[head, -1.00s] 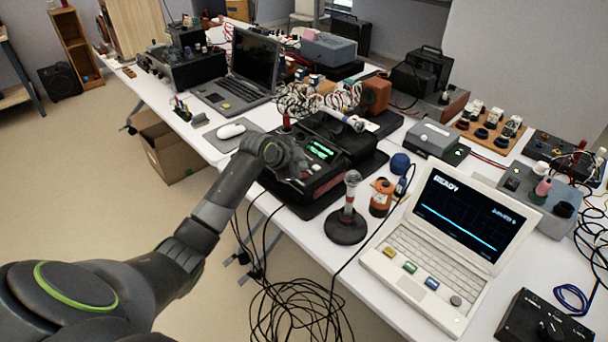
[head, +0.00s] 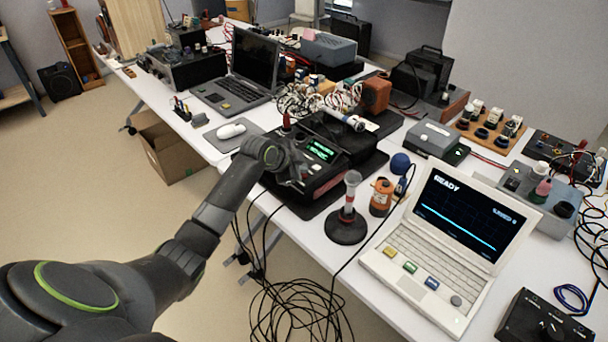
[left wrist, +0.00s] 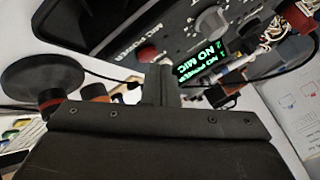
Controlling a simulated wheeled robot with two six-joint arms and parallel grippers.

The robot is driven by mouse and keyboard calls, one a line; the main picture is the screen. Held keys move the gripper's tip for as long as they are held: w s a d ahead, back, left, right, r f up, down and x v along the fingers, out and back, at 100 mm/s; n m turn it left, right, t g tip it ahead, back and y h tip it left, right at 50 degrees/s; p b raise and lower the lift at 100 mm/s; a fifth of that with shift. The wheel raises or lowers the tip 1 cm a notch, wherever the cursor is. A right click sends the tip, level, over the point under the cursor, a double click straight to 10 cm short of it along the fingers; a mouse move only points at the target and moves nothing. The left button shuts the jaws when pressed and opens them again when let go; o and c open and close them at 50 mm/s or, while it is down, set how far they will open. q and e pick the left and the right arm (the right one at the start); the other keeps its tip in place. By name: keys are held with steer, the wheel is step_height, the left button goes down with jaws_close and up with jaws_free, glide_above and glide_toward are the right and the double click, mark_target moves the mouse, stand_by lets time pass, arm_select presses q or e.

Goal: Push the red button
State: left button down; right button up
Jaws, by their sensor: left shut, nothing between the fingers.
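A black device (head: 345,162) with a sloped panel and a lit green screen (head: 322,150) stands on the white table. In the left wrist view its screen (left wrist: 203,62) reads "NO MIC", and a small red button (left wrist: 147,54) sits beside the "MIC POWER" lettering. My left gripper (head: 298,178) is shut and empty, over the front left part of the panel. In the left wrist view its fingertips (left wrist: 160,72) are close to the red button; I cannot tell whether they touch it. In the head view I cannot make out the button near the gripper.
A microphone on a round stand (head: 347,225) and an orange container (head: 381,198) stand right of the device. A white laptop (head: 437,245) showing "READY" is further right. A mouse (head: 231,131) and dark laptop (head: 240,80) lie behind. Black cables (head: 295,310) hang off the table's front edge.

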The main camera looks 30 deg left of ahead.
arm_select(q)
steer(key=shift+f, duration=0.4)
steer(key=shift+r, duration=0.1)
stand_by(0.4)
steer(key=shift+r+p, duration=0.85)
step_height(320, 180, up, 6)
steer(key=p, duration=0.5)
steer(key=shift+p, duration=0.35)
